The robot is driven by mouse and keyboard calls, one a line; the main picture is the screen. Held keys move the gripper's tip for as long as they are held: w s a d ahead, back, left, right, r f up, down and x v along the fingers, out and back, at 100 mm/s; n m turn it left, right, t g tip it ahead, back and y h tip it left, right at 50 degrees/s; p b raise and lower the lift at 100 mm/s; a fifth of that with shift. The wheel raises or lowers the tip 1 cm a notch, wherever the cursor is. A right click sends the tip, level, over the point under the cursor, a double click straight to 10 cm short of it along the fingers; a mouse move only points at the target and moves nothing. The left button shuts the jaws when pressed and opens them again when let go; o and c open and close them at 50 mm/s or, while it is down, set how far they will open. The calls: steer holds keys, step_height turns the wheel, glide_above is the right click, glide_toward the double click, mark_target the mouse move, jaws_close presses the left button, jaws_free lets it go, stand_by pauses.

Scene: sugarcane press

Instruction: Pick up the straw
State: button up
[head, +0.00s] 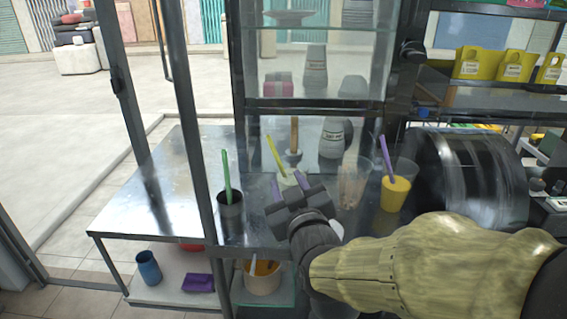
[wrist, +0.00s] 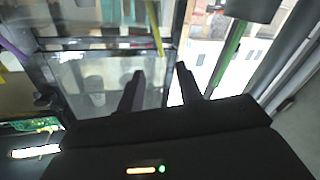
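Three straws show in the head view. A green straw (head: 226,172) stands in a dark cup (head: 231,213) at left. A yellow straw (head: 275,157) leans behind my gripper, its lower end by a pale container (head: 288,180). A purple straw (head: 386,158) stands in a clear cup of yellow drink (head: 395,194) at right. My gripper (head: 291,180) is open, with nothing visible between its fingers. In the wrist view my fingertips (wrist: 160,68) are apart; the yellow straw (wrist: 156,28) is above them, the green straw (wrist: 228,55) right, the purple straw (wrist: 14,52) left.
A clear cup (head: 353,182) stands right of my gripper. Behind is a glass-fronted shelf (head: 318,103) with bottles. A metal post (head: 193,125) rises in front of the metal table (head: 150,190). A large dark drum (head: 470,183) is at right.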

steer(key=w+p, duration=0.2)
steer(key=p, duration=1)
glide_toward(274, 151)
steer(key=w, duration=0.2)
steer(key=x, duration=0.1)
steer(key=p+x, duration=0.1)
steer(key=x, duration=0.3)
steer(key=shift+a, duration=0.4)
steer(key=shift+w+r+p, duration=0.1)
steer(key=shift+w+p, duration=0.1)
steer(key=shift+p, duration=0.1)
steer(key=shift+w, duration=0.3)
steer(key=p+x, duration=0.2)
steer(key=x, duration=0.2)
steer(key=shift+w, duration=0.25)
steer(key=shift+c, duration=0.3)
